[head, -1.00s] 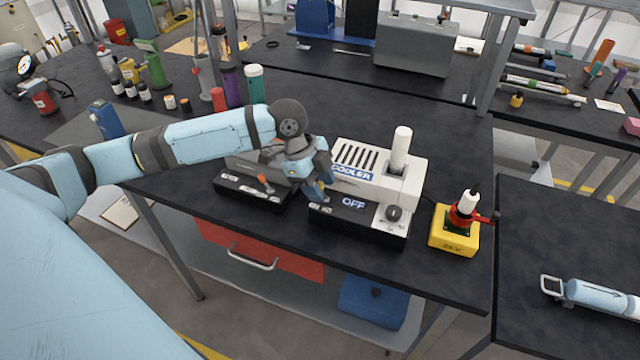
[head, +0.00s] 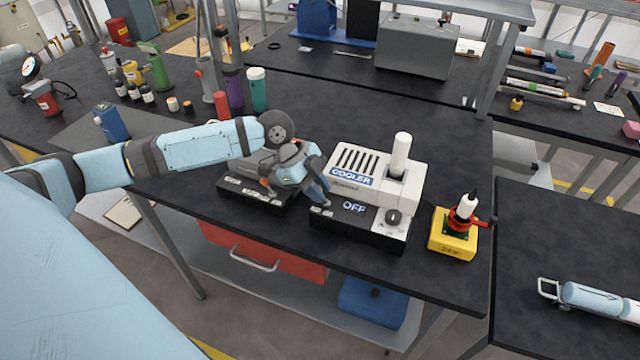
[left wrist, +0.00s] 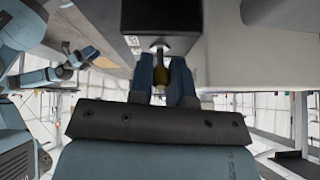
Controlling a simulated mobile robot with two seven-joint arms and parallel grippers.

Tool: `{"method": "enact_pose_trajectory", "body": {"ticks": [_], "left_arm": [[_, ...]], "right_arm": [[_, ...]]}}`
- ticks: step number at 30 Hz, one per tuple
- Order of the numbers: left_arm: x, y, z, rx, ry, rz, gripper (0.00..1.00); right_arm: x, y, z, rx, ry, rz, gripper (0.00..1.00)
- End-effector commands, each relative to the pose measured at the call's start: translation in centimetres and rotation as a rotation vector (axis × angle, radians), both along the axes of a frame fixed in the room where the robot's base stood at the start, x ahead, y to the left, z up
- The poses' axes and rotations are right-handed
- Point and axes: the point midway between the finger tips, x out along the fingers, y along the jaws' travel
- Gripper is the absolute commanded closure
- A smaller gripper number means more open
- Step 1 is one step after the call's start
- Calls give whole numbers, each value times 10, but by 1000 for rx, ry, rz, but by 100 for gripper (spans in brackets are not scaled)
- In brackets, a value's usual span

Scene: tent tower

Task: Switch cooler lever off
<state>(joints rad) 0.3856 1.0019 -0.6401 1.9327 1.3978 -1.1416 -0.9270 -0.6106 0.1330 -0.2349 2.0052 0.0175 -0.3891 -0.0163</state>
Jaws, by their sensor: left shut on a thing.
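The white cooler (head: 350,178) stands on the black bench, and its front display (head: 354,207) reads OFF. My left gripper (head: 320,192) is at the cooler's left side, low by the base. In the left wrist view the two blue-grey fingers (left wrist: 161,78) are shut on a small olive-coloured lever knob (left wrist: 158,75). The knob's metal stem runs into a dark panel (left wrist: 158,17). In the head view the gripper hides this lever. A light blue arm, perhaps my right one, shows at the left of the left wrist view, too small to tell its jaws.
A black control box (head: 250,195) sits left of the cooler, partly behind my left arm. A yellow box (head: 453,240) with a red clamp stands to the right. Coloured bottles (head: 257,88) stand behind my arm. The bench has bare room behind the cooler.

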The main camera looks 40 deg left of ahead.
Motion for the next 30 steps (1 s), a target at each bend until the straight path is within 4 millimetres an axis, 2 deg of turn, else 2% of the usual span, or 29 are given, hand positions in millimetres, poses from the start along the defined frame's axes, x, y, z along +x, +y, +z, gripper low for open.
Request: {"method": "enact_pose_trajectory", "body": {"ticks": [8,9,12,23,26,30], "left_arm": [[0,1,0,-9,-4,1,100],[0,1,0,-9,-4,1,78],[0,1,0,-8,-3,1,57],[0,4,5,-6,-4,2,57],[-2,11,15,-6,-5,2,57],[-7,28,40,-4,-5,1,57]], "right_arm": [[-2,-1,-3,-5,7,2,57],[-2,-1,-4,-5,7,2,57],[-2,-1,-4,-6,8,2,57],[-3,-1,-4,-6,9,2,57],[-3,-1,-4,-6,9,2,57],[-3,-1,-5,-5,10,2,57]]}}
